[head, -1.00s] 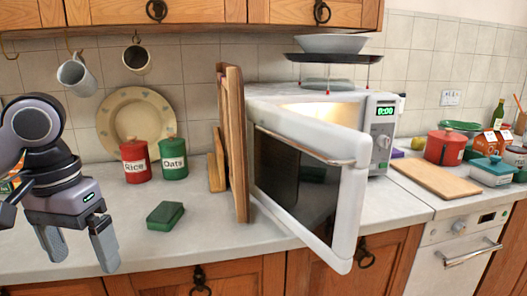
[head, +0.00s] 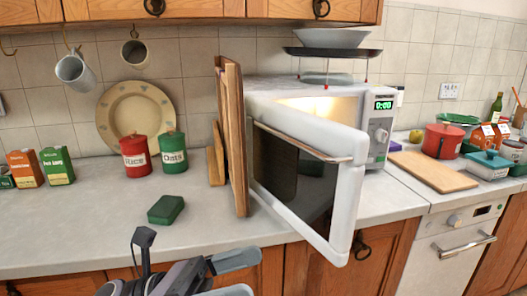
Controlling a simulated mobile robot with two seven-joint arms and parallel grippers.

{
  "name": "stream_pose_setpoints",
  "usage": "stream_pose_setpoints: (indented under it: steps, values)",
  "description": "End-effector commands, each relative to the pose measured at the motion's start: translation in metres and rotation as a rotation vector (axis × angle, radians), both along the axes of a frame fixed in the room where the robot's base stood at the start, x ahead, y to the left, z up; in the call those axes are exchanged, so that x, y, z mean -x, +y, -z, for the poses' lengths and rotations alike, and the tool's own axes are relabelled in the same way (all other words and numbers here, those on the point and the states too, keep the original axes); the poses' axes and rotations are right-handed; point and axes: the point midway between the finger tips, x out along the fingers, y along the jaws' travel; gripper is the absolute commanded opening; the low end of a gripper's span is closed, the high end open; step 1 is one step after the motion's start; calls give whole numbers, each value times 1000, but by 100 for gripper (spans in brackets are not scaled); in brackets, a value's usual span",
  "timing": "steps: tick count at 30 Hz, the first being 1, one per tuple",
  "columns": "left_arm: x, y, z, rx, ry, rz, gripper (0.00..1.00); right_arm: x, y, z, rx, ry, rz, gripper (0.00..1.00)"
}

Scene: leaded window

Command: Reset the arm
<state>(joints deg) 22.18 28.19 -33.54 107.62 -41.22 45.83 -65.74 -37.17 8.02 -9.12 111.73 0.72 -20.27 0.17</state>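My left gripper (head: 240,274) is low at the bottom edge of the head view, in front of the counter and drawers. Its two grey fingers point right and stand apart, with nothing seen between them. Part of the gripper and the arm behind it are cut off by the frame's edge. My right gripper is not in view.
The microwave (head: 376,130) stands with its door (head: 348,205) swung open over the counter's front edge. A green sponge-like block (head: 166,209), a red rice tin (head: 135,157) and a green oats tin (head: 173,153) stand left of wooden boards (head: 236,140). The left counter (head: 70,225) is mostly clear.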

Motion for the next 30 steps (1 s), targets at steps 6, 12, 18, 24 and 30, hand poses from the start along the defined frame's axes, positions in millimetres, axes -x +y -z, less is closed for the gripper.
stream_pose_setpoints:
  steps: [6, 12, 18, 24, 30]
  values:
    - [-38, 33, 38, 328, 715, -141, 92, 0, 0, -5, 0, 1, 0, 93]
    - [-52, 79, 117, 677, 1349, -258, 92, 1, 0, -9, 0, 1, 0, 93]
    - [-19, 127, 225, 1103, 1932, -388, 92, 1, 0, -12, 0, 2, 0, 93]
    - [49, 157, 311, 1524, 2326, -519, 92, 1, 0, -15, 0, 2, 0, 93]
    - [88, 167, 344, 1739, 2465, -589, 92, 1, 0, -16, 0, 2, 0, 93]
